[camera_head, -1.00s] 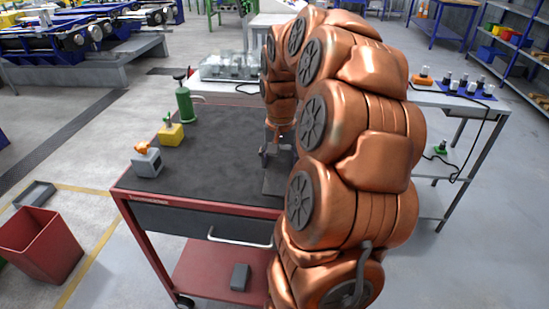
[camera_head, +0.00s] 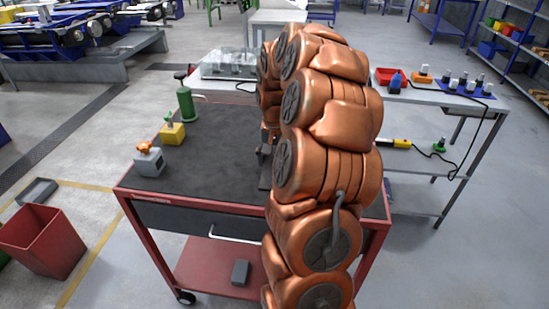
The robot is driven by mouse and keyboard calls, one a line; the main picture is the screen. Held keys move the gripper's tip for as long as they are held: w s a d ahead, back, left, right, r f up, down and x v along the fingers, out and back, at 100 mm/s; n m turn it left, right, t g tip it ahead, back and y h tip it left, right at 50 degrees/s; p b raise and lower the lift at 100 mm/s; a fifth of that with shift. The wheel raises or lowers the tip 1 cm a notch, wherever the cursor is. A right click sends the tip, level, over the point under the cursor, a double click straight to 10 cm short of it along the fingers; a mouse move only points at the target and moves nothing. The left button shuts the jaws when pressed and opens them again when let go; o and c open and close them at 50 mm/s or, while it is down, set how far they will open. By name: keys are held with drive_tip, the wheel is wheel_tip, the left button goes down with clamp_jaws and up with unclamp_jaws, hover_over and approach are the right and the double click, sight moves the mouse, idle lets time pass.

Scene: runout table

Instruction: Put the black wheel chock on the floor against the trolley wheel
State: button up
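The red trolley (camera_head: 128,203) stands in front of me with a dark grey top. One trolley wheel (camera_head: 186,297) shows at its front left foot. A dark wedge-like piece (camera_head: 265,176) shows on the top beside my arm; it may be the black wheel chock, but most of it is hidden. My gripper (camera_head: 266,150) is low over the trolley top near this piece. My copper arm hides most of the gripper, so I cannot tell whether it is open, shut or touching the piece.
A green bottle (camera_head: 186,104), yellow block (camera_head: 172,133) and grey block with orange knob (camera_head: 149,160) stand on the trolley. A dark block (camera_head: 240,272) lies on its lower shelf. A red bin (camera_head: 42,240) stands on the floor left; floor between is clear.

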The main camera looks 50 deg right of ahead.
sight(274, 158)
drive_tip(key=shift+f, duration=0.2)
drive_tip(key=o, duration=1.4)
drive_tip(key=shift+r, duration=0.1)
drive_tip(key=shift+w+r, duration=0.1)
drive_tip(key=shift+r, duration=0.45)
wheel_tip(274, 158, up, 11)
drive_tip(key=b, duration=0.2)
drive_tip(key=shift+r, duration=0.1)
